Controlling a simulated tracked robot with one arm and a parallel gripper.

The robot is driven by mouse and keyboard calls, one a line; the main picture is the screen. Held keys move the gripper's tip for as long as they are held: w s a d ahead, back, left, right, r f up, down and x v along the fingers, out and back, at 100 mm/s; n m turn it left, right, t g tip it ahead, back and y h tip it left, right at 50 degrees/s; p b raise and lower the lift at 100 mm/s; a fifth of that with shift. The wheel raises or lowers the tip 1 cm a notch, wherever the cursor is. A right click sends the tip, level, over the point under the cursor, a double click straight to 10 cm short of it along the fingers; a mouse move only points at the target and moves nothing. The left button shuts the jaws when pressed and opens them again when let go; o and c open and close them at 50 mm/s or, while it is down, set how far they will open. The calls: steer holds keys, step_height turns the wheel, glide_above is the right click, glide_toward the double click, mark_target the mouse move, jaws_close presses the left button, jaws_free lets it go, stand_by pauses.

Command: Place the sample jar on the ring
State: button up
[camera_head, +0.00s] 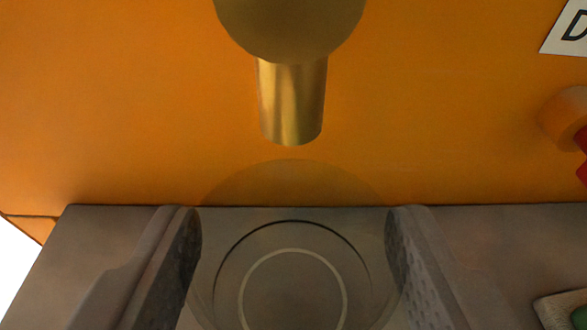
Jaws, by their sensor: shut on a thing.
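My gripper (294,262) is at the bottom of the picture, with one dark textured finger on each side. It is shut on the clear sample jar (290,182), which is see-through and shows mainly as a faint round outline between the fingers. A pale ring (292,251) shows through the jar on the grey surface, with a dark arc around it. The jar's lower part is cut off by the picture edge. I cannot tell whether the jar touches the surface.
A brass spout (291,100) hangs from above, just beyond the jar, in front of an orange panel (130,110). The grey ledge (95,240) runs along the panel's foot. At right are an orange and red knob (568,115), a white label (566,30) and a pale-edged green item (560,308).

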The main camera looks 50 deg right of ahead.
steer(key=shift+b+x, duration=0.55)
steer(key=shift+x, duration=0.65)
steer(key=shift+s+f, duration=0.1)
steer(key=shift+f, duration=0.45)
steer(key=shift+r, duration=0.1)
steer(key=o, duration=1.2)
steer(key=shift+o, duration=0.2)
steer(key=p+v, duration=0.3)
steer(key=v, duration=0.9)
steer(key=shift+p, duration=0.4)
steer(key=shift+a, duration=0.1)
